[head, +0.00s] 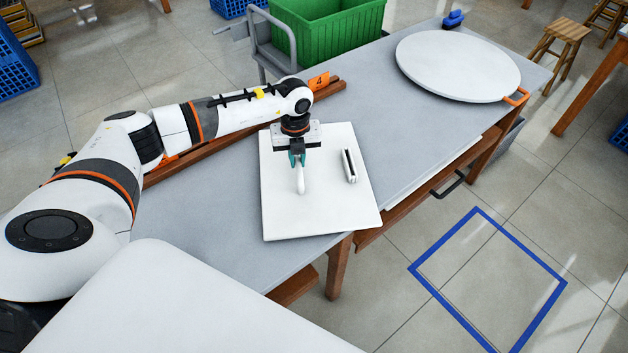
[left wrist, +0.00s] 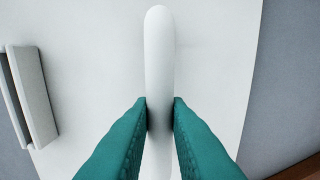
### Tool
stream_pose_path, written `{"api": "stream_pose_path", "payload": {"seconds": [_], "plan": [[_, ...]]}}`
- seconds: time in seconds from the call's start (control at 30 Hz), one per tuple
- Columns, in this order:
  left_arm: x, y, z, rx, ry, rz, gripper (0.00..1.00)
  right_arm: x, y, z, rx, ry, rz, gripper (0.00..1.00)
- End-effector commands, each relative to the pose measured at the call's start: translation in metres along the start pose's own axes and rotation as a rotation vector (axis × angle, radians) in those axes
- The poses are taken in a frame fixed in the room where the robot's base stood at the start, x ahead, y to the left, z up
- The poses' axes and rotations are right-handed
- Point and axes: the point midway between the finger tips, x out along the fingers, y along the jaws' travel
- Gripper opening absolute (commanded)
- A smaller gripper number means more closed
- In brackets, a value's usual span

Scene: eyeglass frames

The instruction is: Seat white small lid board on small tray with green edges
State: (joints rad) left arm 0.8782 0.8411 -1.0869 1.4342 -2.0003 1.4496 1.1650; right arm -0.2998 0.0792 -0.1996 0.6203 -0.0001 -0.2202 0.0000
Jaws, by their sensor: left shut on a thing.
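The white lid board (head: 325,212) is a flat, roughly square white panel at the front edge of the grey table, and its surface fills most of the left wrist view (left wrist: 90,110). A rounded white upright handle (head: 301,182) rises from it. My left gripper (head: 298,160) comes down from above with teal fingers, shut on this handle; both fingers touch its sides in the left wrist view (left wrist: 160,108). I cannot tell whether the board rests or is slightly lifted. No tray with green edges shows; anything under the board is hidden. My right gripper is not in view.
A narrow white block with a dark slot (head: 349,166) stands on the board's right part. A large round white disc (head: 458,66) lies at the table's far right. A green crate (head: 335,30) on a cart stands behind. The table (head: 400,140) between board and disc is clear.

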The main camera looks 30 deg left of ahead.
Motion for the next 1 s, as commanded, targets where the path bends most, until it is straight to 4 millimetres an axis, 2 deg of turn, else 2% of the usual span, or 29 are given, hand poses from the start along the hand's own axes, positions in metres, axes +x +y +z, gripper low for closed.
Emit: {"api": "stream_pose_path", "payload": {"seconds": [0.7,1.0], "plan": [[-0.039,0.0,0.0,0.0,0.001,0.002,0.0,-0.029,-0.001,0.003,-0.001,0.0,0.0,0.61],[-0.041,0.0,0.0,0.0,0.001,0.001,0.0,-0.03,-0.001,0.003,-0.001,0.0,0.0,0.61]]}}
